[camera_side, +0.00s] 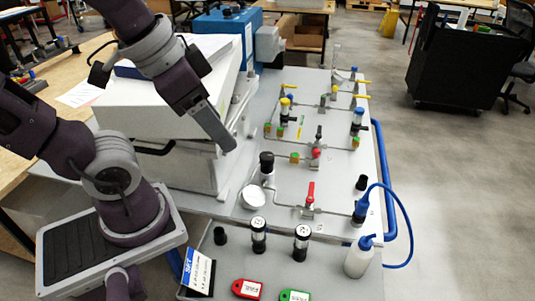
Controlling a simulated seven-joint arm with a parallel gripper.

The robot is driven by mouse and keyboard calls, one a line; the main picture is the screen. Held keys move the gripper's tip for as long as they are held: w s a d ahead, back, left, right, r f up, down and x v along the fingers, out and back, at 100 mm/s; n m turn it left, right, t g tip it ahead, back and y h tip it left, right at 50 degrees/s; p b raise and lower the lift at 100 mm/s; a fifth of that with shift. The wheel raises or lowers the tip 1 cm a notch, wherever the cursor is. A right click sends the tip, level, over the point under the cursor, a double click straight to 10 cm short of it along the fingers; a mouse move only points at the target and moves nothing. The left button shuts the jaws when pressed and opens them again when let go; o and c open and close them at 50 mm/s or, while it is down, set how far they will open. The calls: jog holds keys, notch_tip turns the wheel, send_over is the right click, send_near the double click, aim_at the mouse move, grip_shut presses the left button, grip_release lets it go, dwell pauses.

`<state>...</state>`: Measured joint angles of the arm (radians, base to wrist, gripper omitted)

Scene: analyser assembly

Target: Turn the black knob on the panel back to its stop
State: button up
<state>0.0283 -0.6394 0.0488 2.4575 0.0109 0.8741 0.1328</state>
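The grey panel (335,200) carries thin metal tubing and several valves. A black knob (266,161) stands upright on a pale stem at the panel's left side, just behind a round white dial (254,197). A smaller black knob (361,182) sits at the right edge of the panel. I cannot tell which one the task means, nor how far either is turned. My gripper (229,146) points down and right, to the left of the taller knob and above it, apart from it. Its fingers look like one grey bar, so the gap between them cannot be made out.
A white instrument housing (170,115) stands left of the panel, under my arm. A red-handled valve (311,193) rises in front. Black-and-white cylinders (258,236), a red tag (247,288), a green tag (294,295) and a white bottle (358,260) with a blue hose are nearer.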

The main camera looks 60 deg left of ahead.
jog(key=w+a+f+m+g, duration=0.25)
jog(key=w+m, duration=0.25)
jog(key=w, duration=0.3)
jog(key=m+g+y, duration=0.3)
jog(key=m+y, duration=0.2)
jog(key=m, duration=0.6)
send_near(267, 155)
jog(key=f, duration=0.1)
jog(key=x, duration=0.8)
jog(key=shift+a+r, duration=0.1)
jog(key=shift+c, duration=0.2)
grip_shut()
